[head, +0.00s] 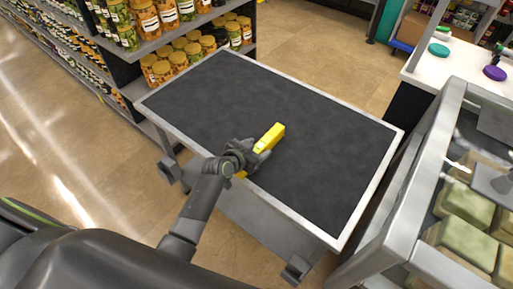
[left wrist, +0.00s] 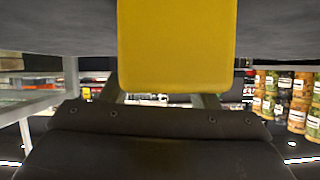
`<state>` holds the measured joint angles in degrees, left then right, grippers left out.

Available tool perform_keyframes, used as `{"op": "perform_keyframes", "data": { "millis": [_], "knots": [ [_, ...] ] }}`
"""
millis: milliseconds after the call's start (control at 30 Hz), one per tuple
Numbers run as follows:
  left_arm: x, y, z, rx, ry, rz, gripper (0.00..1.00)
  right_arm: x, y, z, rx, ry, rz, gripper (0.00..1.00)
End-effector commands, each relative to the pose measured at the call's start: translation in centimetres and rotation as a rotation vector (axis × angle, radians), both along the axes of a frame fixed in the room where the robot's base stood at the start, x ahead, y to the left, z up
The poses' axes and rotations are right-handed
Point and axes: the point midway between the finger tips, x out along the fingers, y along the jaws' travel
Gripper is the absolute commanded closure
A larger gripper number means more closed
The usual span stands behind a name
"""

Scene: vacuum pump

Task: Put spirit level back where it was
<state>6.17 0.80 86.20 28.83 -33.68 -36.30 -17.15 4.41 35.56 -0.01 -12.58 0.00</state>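The spirit level is a yellow bar (head: 270,137) over the near part of the dark-topped cart (head: 210,90) in the head view. My left gripper (head: 250,153) is at its middle and hides part of it. Yellow shows on both sides of the gripper, and the near end reaches the cart's front edge. In the left wrist view the level (left wrist: 178,45) fills the upper middle, between and in front of my gripper fingers, which appear closed around it. I cannot tell whether it touches the cart top. My right gripper is not in view.
The rest of the cart top is clear. Shelves with several jars (head: 180,55) stand at the back left. A glass-fronted case (head: 440,170) stands close on the right. A white counter (head: 455,65) with a purple item (head: 494,73) is behind it.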

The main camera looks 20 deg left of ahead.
Motion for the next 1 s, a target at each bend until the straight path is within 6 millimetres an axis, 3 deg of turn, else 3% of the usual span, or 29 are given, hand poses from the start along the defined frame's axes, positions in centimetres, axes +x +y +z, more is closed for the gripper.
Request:
{"op": "perform_keyframes", "data": {
  "millis": [433,1000],
  "knots": [
    [-0.8,0.3,0.6,-0.001,0.000,0.000,0.45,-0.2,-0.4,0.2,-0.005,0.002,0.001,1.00],
    [-8.3,2.8,4.6,0.001,0.000,0.000,0.45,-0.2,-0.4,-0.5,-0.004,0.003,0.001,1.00]
  ]
}}
